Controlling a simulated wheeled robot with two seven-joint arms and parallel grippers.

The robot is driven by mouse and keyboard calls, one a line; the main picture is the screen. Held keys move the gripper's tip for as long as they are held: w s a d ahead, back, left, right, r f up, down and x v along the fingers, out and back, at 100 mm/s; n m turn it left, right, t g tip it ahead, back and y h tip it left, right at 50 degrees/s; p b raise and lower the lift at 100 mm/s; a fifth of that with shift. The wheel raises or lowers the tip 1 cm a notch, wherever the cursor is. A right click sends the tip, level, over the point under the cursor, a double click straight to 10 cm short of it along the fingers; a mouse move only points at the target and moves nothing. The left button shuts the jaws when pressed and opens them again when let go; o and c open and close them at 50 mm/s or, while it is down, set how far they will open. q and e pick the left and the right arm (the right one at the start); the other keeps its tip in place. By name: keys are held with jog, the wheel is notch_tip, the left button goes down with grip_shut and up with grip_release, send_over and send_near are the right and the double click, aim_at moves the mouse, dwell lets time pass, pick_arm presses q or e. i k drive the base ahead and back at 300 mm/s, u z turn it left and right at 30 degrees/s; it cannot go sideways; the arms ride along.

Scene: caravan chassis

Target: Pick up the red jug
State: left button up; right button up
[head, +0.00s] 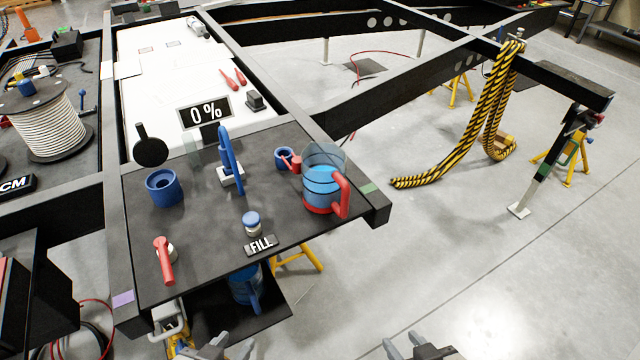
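The red jug (322,186) stands upright on the dark panel near its right corner in the head view. It has a clear body, blue liquid inside, a red base and a red handle on its right side. My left gripper (231,346) is at the bottom edge, below and left of the jug, and looks open and empty. My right gripper (404,345) is at the bottom edge, below and right of the jug, apart from it, and looks open and empty. Both grippers are partly cut off by the frame.
A blue tap (229,160), a blue socket (164,188), a red lever (164,262) and a blue knob (251,222) by the FILL label share the panel. A small blue fitting (284,158) sits close left of the jug. A blue jug (245,287) stands on a lower shelf.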

aim_at(325, 188)
jog(key=u, duration=4.3)
jog(key=k, duration=2.95)
jog(key=z, duration=1.05)
jog(key=i, duration=0.5)
jog(key=u, duration=0.05)
